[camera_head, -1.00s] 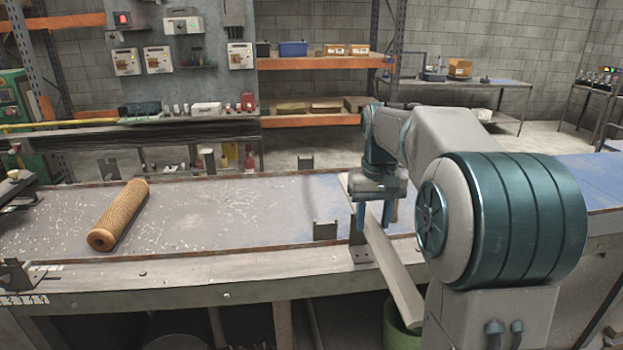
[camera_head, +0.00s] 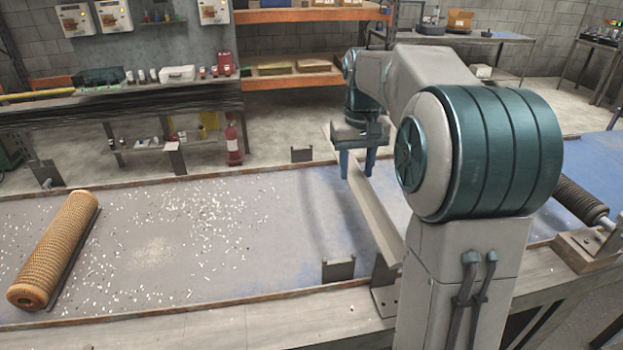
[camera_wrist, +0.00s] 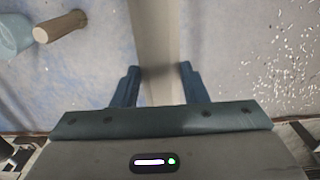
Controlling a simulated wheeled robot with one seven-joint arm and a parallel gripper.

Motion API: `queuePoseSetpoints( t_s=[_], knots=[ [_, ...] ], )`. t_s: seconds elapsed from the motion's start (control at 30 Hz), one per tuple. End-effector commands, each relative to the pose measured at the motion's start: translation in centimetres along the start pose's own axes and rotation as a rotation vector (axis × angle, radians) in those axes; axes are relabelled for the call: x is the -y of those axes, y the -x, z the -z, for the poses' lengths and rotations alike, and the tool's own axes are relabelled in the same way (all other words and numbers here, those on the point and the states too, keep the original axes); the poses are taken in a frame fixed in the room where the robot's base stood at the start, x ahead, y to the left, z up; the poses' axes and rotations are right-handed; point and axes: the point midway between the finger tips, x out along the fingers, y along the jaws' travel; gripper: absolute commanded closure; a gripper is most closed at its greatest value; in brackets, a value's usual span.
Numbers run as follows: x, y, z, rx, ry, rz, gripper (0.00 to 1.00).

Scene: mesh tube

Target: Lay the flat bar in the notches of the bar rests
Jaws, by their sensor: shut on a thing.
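The flat bar (camera_head: 367,205) is a long grey strip. My gripper (camera_head: 358,165) is shut on it and holds it lengthwise away from my body, to the right of two bar rests. The far bar rest (camera_head: 302,154) and the near bar rest (camera_head: 338,271) are small dark notched brackets at the table's far and front edges. The bar's near end is hidden behind my arm. In the wrist view the bar (camera_wrist: 155,30) runs between the two blue fingers of my gripper (camera_wrist: 160,85). The bar seems clear of the rests.
An orange mesh tube (camera_head: 55,250) lies at the left of the worktable (camera_head: 250,230), with white chips scattered around. Another bracket (camera_head: 385,285) stands on the front rail close to my arm. A dark ribbed roller (camera_head: 580,200) is at the right. The table's middle is free of large objects.

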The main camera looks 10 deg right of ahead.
Motion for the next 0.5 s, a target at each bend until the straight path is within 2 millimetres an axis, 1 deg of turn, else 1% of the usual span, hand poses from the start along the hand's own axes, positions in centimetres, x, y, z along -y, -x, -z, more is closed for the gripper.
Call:
queuePoseSetpoints(
  t_s=[0.07, 0.17, 0.27, 0.5],
  knots=[
    [0.1, 0.1, 0.1, -0.003, 0.000, 0.000, 1.00],
    [0.5, -0.3, 0.7, -0.001, 0.002, 0.000, 1.00],
    [1.4, -1.2, 2.0, 0.001, 0.003, 0.000, 1.00],
    [4.0, -4.2, 6.1, 0.001, 0.003, 0.000, 1.00]
  ],
)
